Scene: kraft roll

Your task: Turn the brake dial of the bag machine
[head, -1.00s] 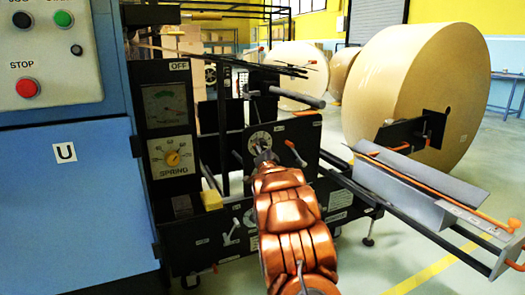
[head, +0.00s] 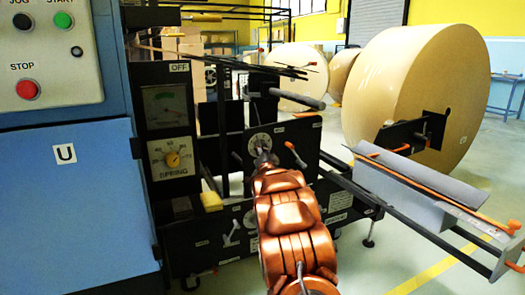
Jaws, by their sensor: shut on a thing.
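A lever with an orange grip (head: 296,155) is close right of my gripper. A black bar (head: 297,98) sticks out above. A large kraft roll (head: 405,95) and a grey tray (head: 425,188) stand right. A blue cabinet (head: 65,215) with buttons is left.

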